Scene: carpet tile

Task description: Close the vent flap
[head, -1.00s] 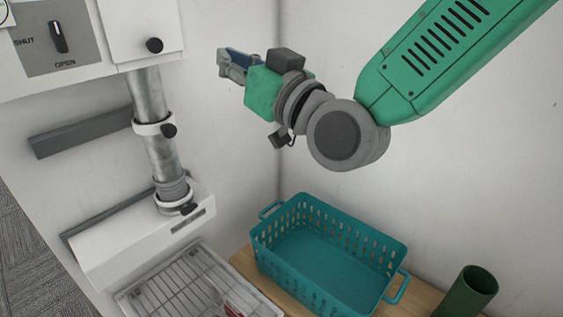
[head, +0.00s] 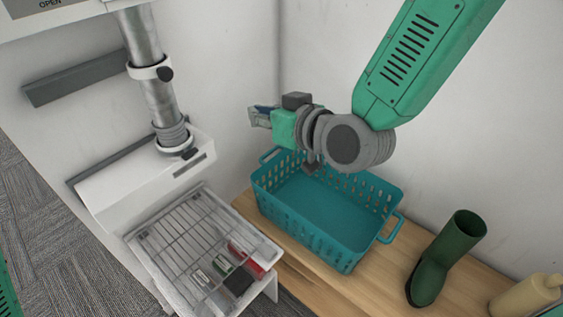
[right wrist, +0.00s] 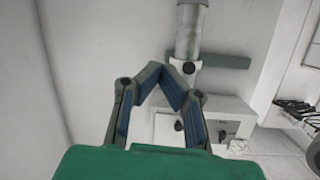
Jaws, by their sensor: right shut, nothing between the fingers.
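The vent's metal pipe (head: 160,100) runs down the wall at the left of the head view, with white collars and black knobs (head: 165,74). It ends at a white hood (head: 140,180). A grey dial panel (head: 35,8) marked OPEN is cut off at the top left, its pointer out of frame. I cannot make out the flap itself. My right gripper (head: 252,115) is shut and empty, right of the pipe and apart from it. In the right wrist view its fingertips (right wrist: 170,70) meet in front of the pipe (right wrist: 188,35). My left gripper is not in view.
A wire rack (head: 180,236) with several small items stands below the hood. A teal basket (head: 313,262) sits on a wooden bench (head: 385,265) below my right arm. A green boot (head: 447,250) and a beige bottle (head: 525,297) stand further right. A grey bar (head: 75,77) is on the wall.

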